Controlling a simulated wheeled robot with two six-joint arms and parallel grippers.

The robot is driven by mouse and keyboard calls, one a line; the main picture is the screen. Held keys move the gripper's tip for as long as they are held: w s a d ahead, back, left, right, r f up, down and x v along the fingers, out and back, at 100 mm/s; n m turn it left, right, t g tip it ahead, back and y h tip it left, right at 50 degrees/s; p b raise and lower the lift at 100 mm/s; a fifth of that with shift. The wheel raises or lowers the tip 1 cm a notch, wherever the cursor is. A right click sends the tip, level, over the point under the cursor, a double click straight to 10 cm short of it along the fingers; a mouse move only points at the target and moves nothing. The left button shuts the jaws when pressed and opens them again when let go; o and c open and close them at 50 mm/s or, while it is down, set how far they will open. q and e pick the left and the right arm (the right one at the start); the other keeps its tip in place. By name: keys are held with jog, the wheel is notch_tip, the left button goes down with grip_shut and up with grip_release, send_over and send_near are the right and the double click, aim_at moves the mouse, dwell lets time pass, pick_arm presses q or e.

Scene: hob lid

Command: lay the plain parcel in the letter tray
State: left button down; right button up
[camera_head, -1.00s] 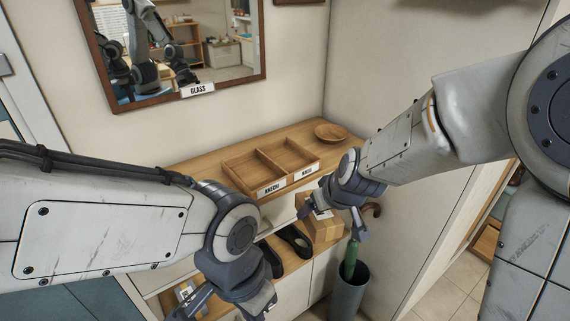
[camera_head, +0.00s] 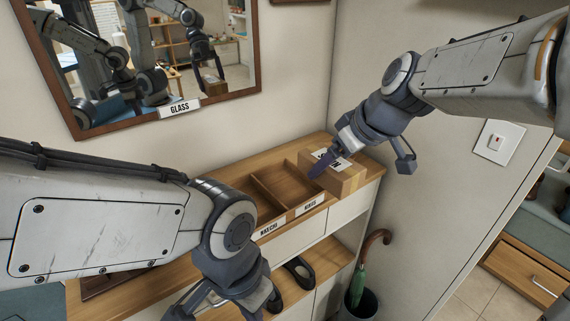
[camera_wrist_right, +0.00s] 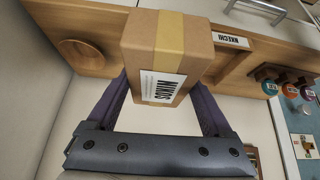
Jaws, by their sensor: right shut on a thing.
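The brown cardboard parcel (camera_head: 345,178) has paler tape and a white printed label. My right gripper (camera_head: 363,165) is shut on it, with a finger on either side in the right wrist view, where the parcel (camera_wrist_right: 160,55) fills the middle. The parcel is just right of the wooden letter tray (camera_head: 262,203); its gap above the cabinet top is hard to judge. The tray has two empty-looking compartments, the left tagged NKECHI, the right with a similar name tag. My left gripper (camera_head: 228,305) is open and empty at the bottom, in front of the lower shelf.
Dark shoes (camera_head: 300,272) are on the shelf below. A green umbrella (camera_head: 358,285) stands in a bin at the cabinet's right end. A mirror (camera_head: 165,60) hangs behind.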

jog(key=w+a+f, duration=0.2)
jog(key=w, duration=0.1)
jog(key=w+a+f+p, duration=0.1)
jog(key=w+a+f, duration=0.1)
jog(key=w+a, duration=0.1)
jog(key=w+a+f+p, duration=0.1)
jog(key=w+a+f, duration=0.2)
jog(key=shift+a, duration=0.25)
jog(key=shift+f, duration=1.95)
